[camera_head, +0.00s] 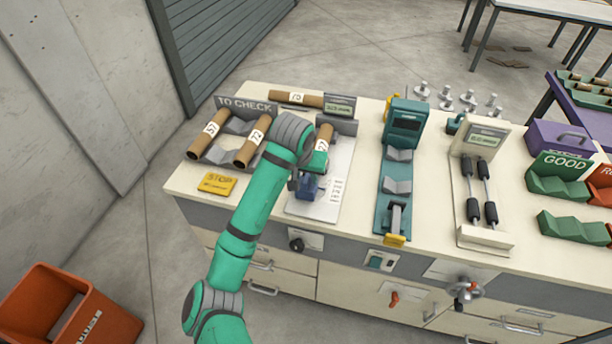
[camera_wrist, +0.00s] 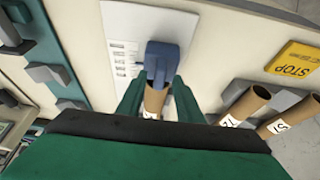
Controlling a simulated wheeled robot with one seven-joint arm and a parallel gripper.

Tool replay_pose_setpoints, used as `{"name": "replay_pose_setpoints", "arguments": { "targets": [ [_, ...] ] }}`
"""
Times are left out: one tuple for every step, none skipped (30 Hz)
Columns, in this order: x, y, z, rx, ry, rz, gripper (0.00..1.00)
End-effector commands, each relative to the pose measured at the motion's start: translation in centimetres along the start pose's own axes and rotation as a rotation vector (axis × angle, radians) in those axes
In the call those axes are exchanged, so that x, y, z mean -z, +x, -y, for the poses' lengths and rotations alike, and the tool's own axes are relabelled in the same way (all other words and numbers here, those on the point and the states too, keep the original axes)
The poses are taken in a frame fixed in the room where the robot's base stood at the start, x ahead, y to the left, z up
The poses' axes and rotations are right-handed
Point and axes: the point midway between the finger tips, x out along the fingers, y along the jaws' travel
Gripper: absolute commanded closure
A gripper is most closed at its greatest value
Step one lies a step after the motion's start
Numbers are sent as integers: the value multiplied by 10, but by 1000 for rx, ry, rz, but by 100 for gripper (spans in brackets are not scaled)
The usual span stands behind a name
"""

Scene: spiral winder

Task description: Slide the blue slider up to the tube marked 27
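The blue slider (camera_head: 308,188) stands on a white measuring plate (camera_head: 318,208) at the front of the bench. In the wrist view the slider (camera_wrist: 161,58) is just beyond my fingertips. A brown tube (camera_head: 325,135) lies on the same plate behind the slider, its label partly covered by my arm so only a 2 is clear. The tube's end (camera_wrist: 153,101) shows between my fingers, meeting or overlapping the slider; I cannot tell if they touch. My gripper (camera_wrist: 157,85) has a finger on each side of the slider and tube; whether it grips is unclear.
A grey TO CHECK rack (camera_head: 225,128) with two tubes stands left, a yellow STOP sign (camera_head: 217,184) in front of it. Another tube (camera_head: 298,98) lies at the back. A teal device (camera_head: 404,130) stands right of the plate.

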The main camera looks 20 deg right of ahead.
Motion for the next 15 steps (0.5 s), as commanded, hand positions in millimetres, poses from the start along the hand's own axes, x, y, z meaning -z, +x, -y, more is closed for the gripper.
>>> {"name": "replay_pose_setpoints", "arguments": {
  "targets": [
    [0,3,0,0,0,0,67],
    [0,4,0,0,1,0,67],
    [0,5,-1,0,1,0,67],
    [0,5,-1,0,1,0,67],
    [0,6,-1,0,1,0,67],
    [0,6,-1,0,1,0,67],
    [0,6,-1,0,1,-1,67],
    [0,6,-1,0,1,-1,67],
    [0,6,-1,0,1,-1,67],
    [0,6,-1,0,1,-1,67],
    [0,6,-1,0,1,-1,67],
    [0,5,-1,0,1,-1,77],
    [0,5,-1,0,1,-1,84],
    [0,5,-1,0,1,-1,91],
    [0,5,-1,0,1,-1,100]
  ]
}}
